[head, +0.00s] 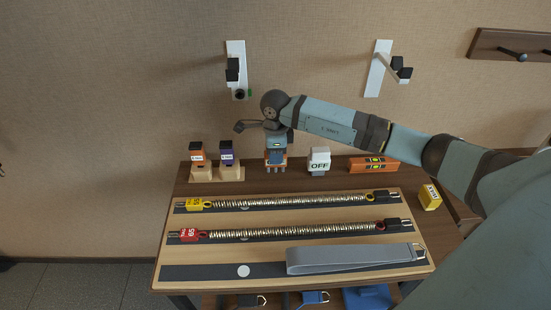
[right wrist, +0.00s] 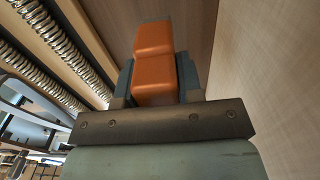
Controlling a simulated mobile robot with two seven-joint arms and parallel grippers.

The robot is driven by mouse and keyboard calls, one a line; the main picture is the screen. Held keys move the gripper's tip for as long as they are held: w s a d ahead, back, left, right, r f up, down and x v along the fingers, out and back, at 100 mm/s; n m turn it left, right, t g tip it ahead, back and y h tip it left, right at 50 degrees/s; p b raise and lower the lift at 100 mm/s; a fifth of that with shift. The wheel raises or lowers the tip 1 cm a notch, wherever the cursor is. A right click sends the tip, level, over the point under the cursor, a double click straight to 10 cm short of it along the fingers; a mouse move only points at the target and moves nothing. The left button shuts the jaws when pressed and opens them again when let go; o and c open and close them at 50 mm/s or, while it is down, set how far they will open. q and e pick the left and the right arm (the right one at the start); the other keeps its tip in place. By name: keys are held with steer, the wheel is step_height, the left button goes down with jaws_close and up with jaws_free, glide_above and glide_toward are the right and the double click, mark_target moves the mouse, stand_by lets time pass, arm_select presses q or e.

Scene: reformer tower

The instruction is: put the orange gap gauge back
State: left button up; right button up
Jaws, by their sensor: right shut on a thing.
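My right gripper (head: 276,160) points down at the back of the table, between the purple-labelled block and the grey OFF block. It is shut on an orange block, the orange gap gauge (right wrist: 154,62), which sits between its two fingers in the right wrist view. In the head view the fingers hide most of the gauge, and only small orange patches show. I cannot tell whether its lower end touches the table. My left gripper is not in view.
Orange-labelled (head: 197,155) and purple-labelled (head: 226,155) blocks stand on wooden holders at left. The OFF block (head: 319,160), an orange level (head: 374,165) and a yellow block (head: 430,197) are at right. Two springs (head: 290,202) (head: 290,231) and a grey strap (head: 345,259) lie in front.

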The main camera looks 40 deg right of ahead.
steer(key=shift+f, duration=1)
steer(key=shift+f, duration=0.2)
steer(key=o, duration=1)
steer(key=shift+o, duration=0.2)
steer(key=shift+r, duration=0.15)
step_height(320, 180, up, 12)
steer(key=shift+r+p, duration=0.1)
steer(key=shift+p, duration=0.2)
